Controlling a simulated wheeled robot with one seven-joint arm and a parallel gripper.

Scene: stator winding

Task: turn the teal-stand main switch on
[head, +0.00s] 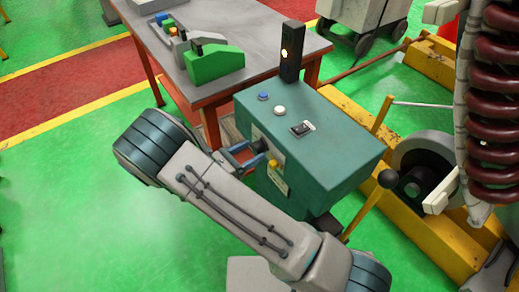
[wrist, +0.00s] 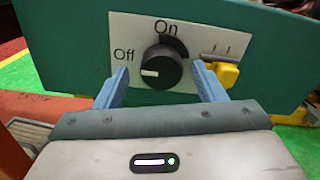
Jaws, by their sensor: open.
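The teal stand (head: 335,165) stands at the middle right in the head view, and its front panel fills the wrist view. Its main switch is a round black knob (wrist: 163,68) on a white plate (wrist: 128,32) marked "Off" at the left and "On" at the top. The knob's white mark points left, toward "Off". My gripper (wrist: 160,70) is open, with one blue finger on each side of the knob. A gap shows between each finger and the knob in the wrist view. In the head view, my gripper (head: 247,153) is at the stand's front, partly hidden by my arm.
A yellow switch (wrist: 222,74) sits close right of the right finger. The stand's top has a blue button (head: 263,96), a white button (head: 280,110) and a black lamp post (head: 291,52). A grey table (head: 255,32) stands behind. A black-knobbed lever (head: 388,178) is at right.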

